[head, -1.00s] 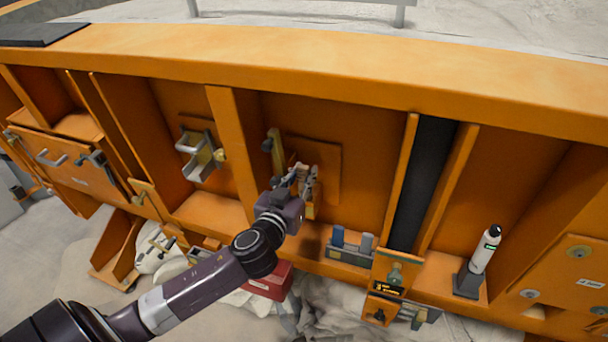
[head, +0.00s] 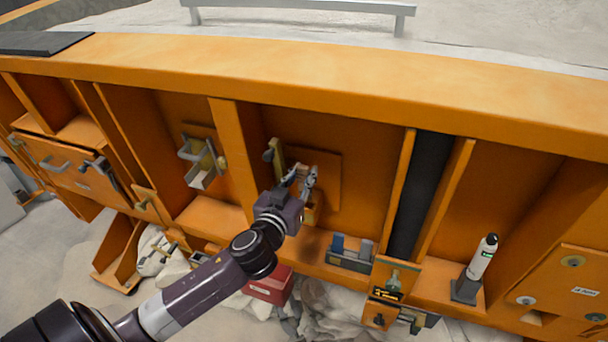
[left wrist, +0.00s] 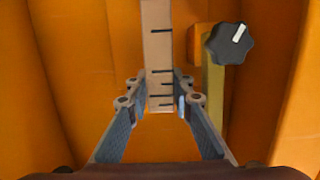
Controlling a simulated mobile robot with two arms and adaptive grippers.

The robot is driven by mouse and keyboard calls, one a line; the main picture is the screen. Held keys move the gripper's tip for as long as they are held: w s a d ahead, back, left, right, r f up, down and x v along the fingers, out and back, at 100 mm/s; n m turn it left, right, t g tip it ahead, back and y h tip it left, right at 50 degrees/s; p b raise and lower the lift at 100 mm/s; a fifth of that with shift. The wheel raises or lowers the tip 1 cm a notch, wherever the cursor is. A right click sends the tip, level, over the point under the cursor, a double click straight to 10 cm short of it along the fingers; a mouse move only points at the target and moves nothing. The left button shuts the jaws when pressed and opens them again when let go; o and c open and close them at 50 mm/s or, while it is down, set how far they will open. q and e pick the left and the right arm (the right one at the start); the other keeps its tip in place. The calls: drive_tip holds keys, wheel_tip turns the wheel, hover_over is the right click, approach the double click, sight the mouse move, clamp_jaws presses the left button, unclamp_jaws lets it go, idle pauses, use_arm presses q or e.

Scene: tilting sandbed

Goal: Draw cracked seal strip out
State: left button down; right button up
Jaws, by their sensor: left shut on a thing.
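The pale seal strip (left wrist: 158,45) stands upright in the left wrist view, with several short dark crack marks across it. Its lower end shows between my fingers. My left gripper (left wrist: 159,90) is shut on the strip, one finger on each side. In the head view my left gripper (head: 305,178) is in front of an orange panel (head: 325,180) in the middle bay and hides most of the strip. A black knob (left wrist: 229,43) with a white mark sits right of the strip by an olive-yellow bar (left wrist: 213,100). My right gripper does not show.
A grey holder (head: 349,258) with blue blocks stands on the ledge right of my gripper. A white bottle (head: 483,258) stands farther right. A grey bracket (head: 200,160) is in the bay to the left. A red box (head: 269,287) lies below the ledge.

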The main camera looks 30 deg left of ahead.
use_arm(q)
drive_tip(key=shift+s+r, duration=0.1)
drive_tip(key=shift+s, duration=0.05)
drive_tip(key=v, duration=0.7)
drive_tip(key=shift+s+b, duration=0.35)
drive_tip(key=shift+s, duration=0.05)
idle(0.3)
drive_tip(key=shift+d, duration=0.1)
